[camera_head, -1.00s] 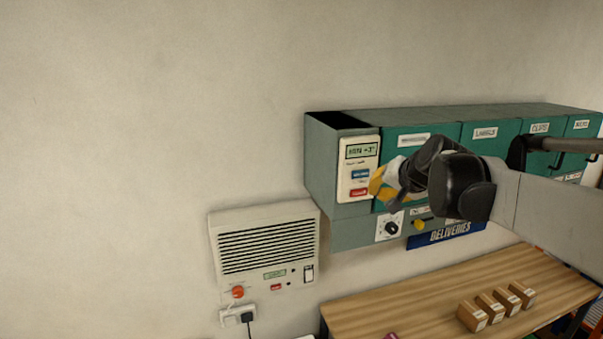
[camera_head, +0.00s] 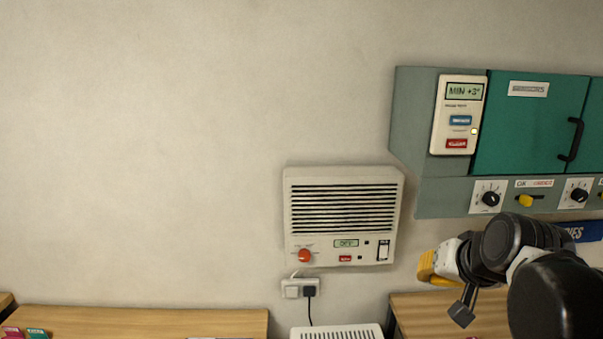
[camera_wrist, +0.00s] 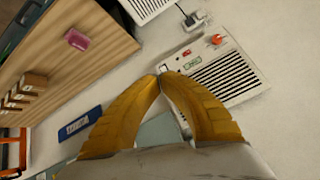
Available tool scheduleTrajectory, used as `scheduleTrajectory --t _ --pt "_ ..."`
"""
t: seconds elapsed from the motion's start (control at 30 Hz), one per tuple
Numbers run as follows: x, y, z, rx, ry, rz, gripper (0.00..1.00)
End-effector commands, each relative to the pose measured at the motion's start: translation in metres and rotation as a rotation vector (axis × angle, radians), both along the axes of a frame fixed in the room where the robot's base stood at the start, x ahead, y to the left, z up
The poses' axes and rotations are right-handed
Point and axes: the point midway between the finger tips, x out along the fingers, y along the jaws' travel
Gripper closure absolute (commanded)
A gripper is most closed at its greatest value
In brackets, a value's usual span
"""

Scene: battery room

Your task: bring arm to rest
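My gripper (camera_head: 427,266) is low at the right in the head view, with my dark arm links behind it. It appears below the green-fronted cabinet and just right of the wall unit's lower corner. In the wrist view its two yellow fingers (camera_wrist: 160,75) meet at their tips, with nothing held between them. The fingers point toward the wall, with the wall unit beyond them.
A slatted wall unit (camera_head: 343,215) has an orange knob and a plug socket below. The grey cabinet (camera_head: 408,110) with a green door (camera_head: 530,125) juts out right. Wooden tables (camera_head: 140,322) stand below. The wrist view shows a pink item (camera_wrist: 76,40) and several small boxes.

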Motion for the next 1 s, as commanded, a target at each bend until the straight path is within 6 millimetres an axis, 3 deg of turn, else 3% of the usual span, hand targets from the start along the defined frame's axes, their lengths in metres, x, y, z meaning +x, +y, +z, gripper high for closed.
scheduleTrajectory --t 0.03,0.1,0.3,0.43,0.6,1.0 --pt "-0.014 0.011 -0.047 -0.022 0.014 0.029 1.00" --pt "-0.034 0.023 -0.086 -0.054 0.036 0.067 1.00" --pt "-0.087 0.048 -0.198 -0.148 0.089 0.167 1.00" --pt "-0.113 0.056 -0.253 -0.197 0.114 0.217 1.00" --pt "-0.130 0.059 -0.286 -0.234 0.132 0.250 1.00" --pt "-0.133 0.060 -0.288 -0.241 0.135 0.256 1.00"
